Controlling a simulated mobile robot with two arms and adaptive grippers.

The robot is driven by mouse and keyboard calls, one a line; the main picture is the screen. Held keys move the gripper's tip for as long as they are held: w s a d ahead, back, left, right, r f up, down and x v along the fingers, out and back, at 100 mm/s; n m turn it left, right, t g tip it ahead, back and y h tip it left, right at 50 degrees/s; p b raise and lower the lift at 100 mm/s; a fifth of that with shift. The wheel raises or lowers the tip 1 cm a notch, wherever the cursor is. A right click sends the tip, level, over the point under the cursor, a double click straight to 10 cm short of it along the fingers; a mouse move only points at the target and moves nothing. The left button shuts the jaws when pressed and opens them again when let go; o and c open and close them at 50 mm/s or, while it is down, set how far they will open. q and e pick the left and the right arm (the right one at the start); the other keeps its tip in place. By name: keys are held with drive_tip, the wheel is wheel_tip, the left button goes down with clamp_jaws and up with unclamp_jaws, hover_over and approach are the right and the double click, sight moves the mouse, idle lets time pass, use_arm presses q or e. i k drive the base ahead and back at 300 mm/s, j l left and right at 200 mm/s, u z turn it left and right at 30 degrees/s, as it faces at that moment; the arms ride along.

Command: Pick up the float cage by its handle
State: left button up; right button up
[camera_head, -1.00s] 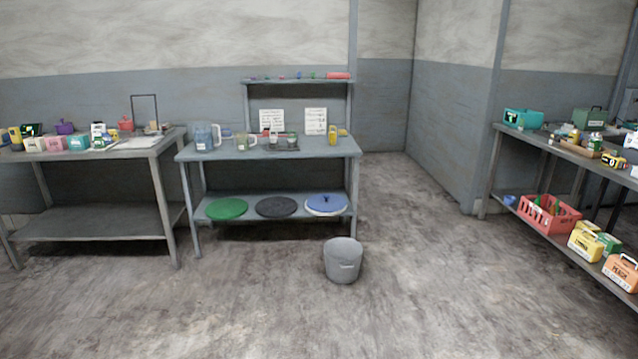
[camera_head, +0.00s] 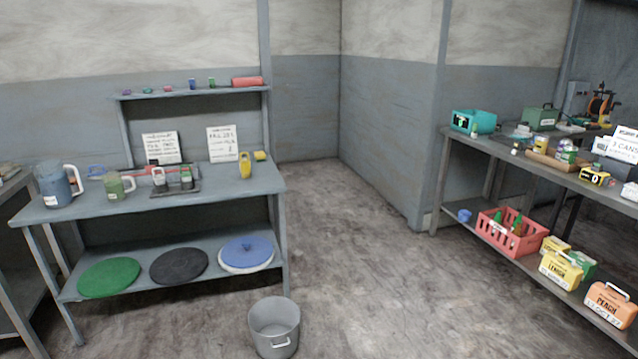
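I cannot make out which thing is the float cage. On the middle grey workbench (camera_head: 225,182) at the left, a dark tray (camera_head: 175,190) holds two small dark-and-pale items, too small to make out. On the right workbench's far part stands a dark thing with orange parts (camera_head: 600,105), also unclear. A red crate (camera_head: 510,236) with green bottles sits on the right workbench's lower shelf. Neither of my grippers is in view.
A grey bucket (camera_head: 274,328) stands on the floor close in front. Handled boxes, yellow (camera_head: 560,270) and orange (camera_head: 610,304), sit on the right lower shelf. A blue pitcher (camera_head: 57,186) stands on the middle workbench. The floor between the workbenches is clear.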

sight(245, 165)
drive_tip(key=i+l+u, duration=0.2)
drive_tip(key=i, duration=0.25)
drive_tip(key=i+u, duration=0.25)
drive_tip(key=i, duration=0.15)
drive_tip(key=i+l+u, duration=0.2)
drive_tip(key=i, duration=0.2)
drive_tip(key=i+l+u, duration=0.1)
drive_tip(key=i+l, duration=0.2)
drive_tip(key=i+l+u, duration=0.1)
drive_tip(key=i+l, duration=0.25)
drive_tip(key=l, duration=0.15)
drive_tip(key=i+l+u, duration=0.1)
drive_tip(key=i+l, duration=0.2)
drive_tip(key=i+l+u, duration=0.1)
drive_tip(key=i+l, duration=0.15)
drive_tip(key=l, duration=0.3)
drive_tip(key=i+l+u, duration=0.1)
drive_tip(key=i+l, duration=0.15)
drive_tip(key=l, duration=0.25)
